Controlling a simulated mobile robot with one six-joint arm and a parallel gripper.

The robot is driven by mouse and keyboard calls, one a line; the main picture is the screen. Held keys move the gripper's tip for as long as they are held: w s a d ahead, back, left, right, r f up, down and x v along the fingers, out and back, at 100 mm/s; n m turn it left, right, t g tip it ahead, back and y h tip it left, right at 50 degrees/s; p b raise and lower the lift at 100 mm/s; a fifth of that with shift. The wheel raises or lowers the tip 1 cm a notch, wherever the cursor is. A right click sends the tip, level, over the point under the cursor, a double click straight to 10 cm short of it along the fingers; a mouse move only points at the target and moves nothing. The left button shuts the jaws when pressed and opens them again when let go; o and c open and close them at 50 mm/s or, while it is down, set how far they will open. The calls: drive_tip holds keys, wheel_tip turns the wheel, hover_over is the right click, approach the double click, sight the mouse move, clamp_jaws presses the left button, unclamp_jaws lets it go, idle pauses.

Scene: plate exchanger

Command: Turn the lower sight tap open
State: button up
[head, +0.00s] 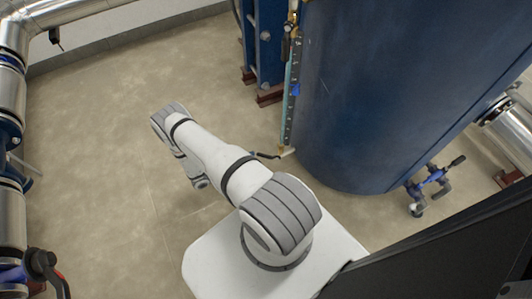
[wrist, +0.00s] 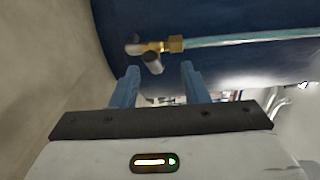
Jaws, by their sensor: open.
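The lower sight tap (head: 284,152) sits at the bottom end of the sight glass (head: 290,105) on the blue tank. Its dark lever (head: 265,155) sticks out to the left in the head view. In the wrist view, the tap's brass fitting (wrist: 175,44) joins the pale blue tube, and a grey rounded handle end (wrist: 152,62) points towards me. My gripper (wrist: 159,68) is open and empty. Its two blue fingers stand either side of the handle end, which appears beyond or near the fingertips; contact cannot be told. In the head view my arm hides the gripper.
The blue tank (head: 385,90) stands close behind the tap. An upper fitting (head: 292,22) tops the sight glass. A blue frame (head: 264,45) stands behind it. Steel pipes (head: 10,90) line the left; floor between is clear.

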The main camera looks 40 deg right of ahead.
sight(268, 157)
drive_tip(key=f+b+x, duration=0.1)
drive_tip(key=x, duration=0.7)
drive_tip(key=shift+s+n, duration=0.25)
drive_tip(key=shift+n, duration=0.15)
clamp_jaws()
drive_tip(key=shift+a, duration=0.1)
